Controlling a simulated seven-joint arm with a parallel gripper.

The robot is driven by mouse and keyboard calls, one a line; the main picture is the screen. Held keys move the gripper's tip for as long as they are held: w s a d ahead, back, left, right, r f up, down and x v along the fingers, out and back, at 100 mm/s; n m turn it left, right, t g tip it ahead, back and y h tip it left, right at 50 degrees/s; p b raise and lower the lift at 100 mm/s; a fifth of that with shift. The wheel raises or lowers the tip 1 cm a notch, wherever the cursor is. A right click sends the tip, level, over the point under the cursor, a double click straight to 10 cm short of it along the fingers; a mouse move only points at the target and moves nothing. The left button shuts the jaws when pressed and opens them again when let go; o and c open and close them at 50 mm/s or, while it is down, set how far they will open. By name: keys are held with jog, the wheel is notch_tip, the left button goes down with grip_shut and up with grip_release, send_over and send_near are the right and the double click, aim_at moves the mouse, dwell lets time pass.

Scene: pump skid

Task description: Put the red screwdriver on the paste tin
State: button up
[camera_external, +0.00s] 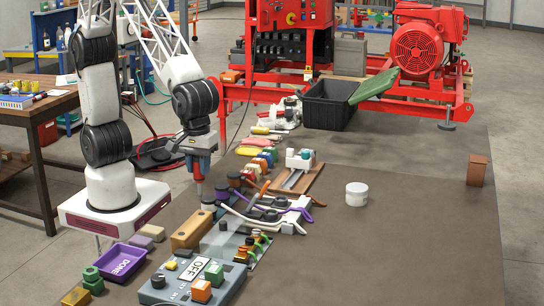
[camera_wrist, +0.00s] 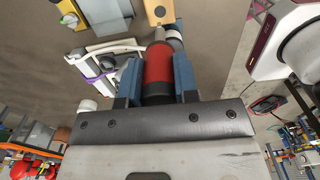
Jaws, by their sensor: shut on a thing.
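My gripper (camera_external: 198,165) hangs above the left part of the brown mat, in front of my base. In the wrist view its blue fingers (camera_wrist: 158,72) are shut on the red screwdriver (camera_wrist: 158,66), gripping its red and black handle. A white round shape at the left of the wrist view may be the tin, but I cannot tell.
A wooden block (camera_external: 192,230) stands below my gripper. A grey lockout box (camera_external: 190,285), purple tray (camera_external: 122,262) and cable-draped white fixture (camera_external: 265,215) crowd nearby. A wooden board with a vise (camera_external: 297,178) lies left of the tin. The mat (camera_external: 410,230) around the tin is clear.

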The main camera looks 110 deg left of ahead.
jog(key=shift+w+a, duration=0.1)
jog(key=shift+w, duration=0.05)
jog(key=w+a, duration=1)
jog(key=a, duration=0.5)
jog(key=w+a, duration=1)
jog(key=a, duration=0.5)
jog(key=shift+w, duration=0.15)
jog(key=shift+w+a, duration=0.1)
jog(key=shift+w, duration=0.05)
jog(key=w+a+f, duration=0.1)
jog(key=w, duration=1.3)
jog(key=shift+w+f, duration=0.15)
jog(key=shift+w, duration=0.25)
jog(key=shift+w+a, duration=0.1)
jog(key=shift+w, duration=0.05)
jog(key=shift+w+f, duration=0.15)
jog(key=shift+f, duration=0.75)
jog(key=shift+w+f, duration=0.1)
jog(key=shift+f, duration=0.8)
jog(key=shift+f, duration=0.15)
